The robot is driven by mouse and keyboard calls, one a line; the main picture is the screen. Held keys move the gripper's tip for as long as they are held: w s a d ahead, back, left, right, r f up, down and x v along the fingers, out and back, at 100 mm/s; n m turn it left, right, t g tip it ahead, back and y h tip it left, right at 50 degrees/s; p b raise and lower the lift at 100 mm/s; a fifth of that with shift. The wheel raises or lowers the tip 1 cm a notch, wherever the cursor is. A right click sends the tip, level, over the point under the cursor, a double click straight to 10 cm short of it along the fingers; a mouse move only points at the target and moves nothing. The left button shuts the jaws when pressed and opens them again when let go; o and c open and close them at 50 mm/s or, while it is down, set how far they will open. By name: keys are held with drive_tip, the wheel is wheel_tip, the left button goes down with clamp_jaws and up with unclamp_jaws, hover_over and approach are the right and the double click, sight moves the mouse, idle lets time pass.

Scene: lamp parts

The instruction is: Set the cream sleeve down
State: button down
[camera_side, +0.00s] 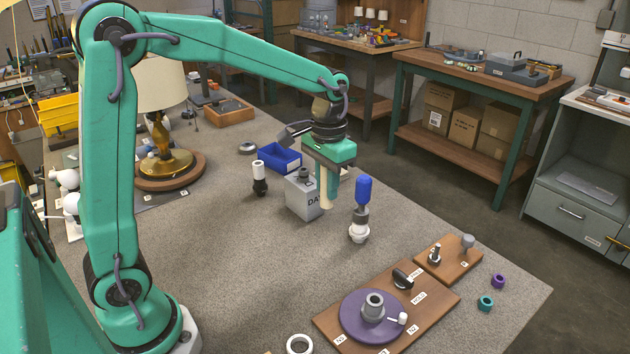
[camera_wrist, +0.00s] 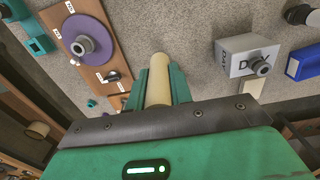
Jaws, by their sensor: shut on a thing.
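The cream sleeve (camera_side: 327,200) is an upright pale tube held between the teal fingers of my gripper (camera_side: 327,180). In the wrist view the cream sleeve (camera_wrist: 158,92) stands between the two fingers (camera_wrist: 159,80), which are shut on it. In the side view its lower end shows below the fingers, in front of and partly overlapping the grey block. It looks raised off the table, but its exact height is hard to tell. Its upper part is hidden by the gripper.
A grey block marked "DAY" (camera_side: 301,197) stands just left of the sleeve. A blue-topped part on a white base (camera_side: 359,235) stands to the right. A wooden board (camera_side: 443,298) with a purple disc (camera_side: 352,324) lies in front. A blue bin (camera_side: 279,159) is behind. Grey table lies clear at left.

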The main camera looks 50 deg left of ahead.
drive_tip(key=shift+s+d+f, duration=0.15)
drive_tip(key=shift+s+d, duration=0.25)
drive_tip(key=shift+d, duration=0.05)
drive_tip(key=s+d+f, duration=0.5)
drive_tip(key=s+d, duration=0.3)
drive_tip(key=s, duration=0.4)
drive_tip(key=shift+s+d, duration=0.15)
drive_tip(key=shift+s, duration=0.05)
drive_tip(key=w+a+f, duration=0.2)
drive_tip(key=a, duration=0.1)
drive_tip(key=w+a+f, duration=0.2)
drive_tip(key=a, duration=0.1)
drive_tip(key=w+a+f, duration=0.1)
drive_tip(key=a+f, duration=0.2)
drive_tip(key=a, duration=0.1)
drive_tip(key=shift+w+a, duration=0.1)
drive_tip(key=shift+w, duration=0.3)
drive_tip(key=shift+f, duration=0.1)
drive_tip(key=shift+f, duration=1.9)
drive_tip(key=shift+f, duration=0.15)
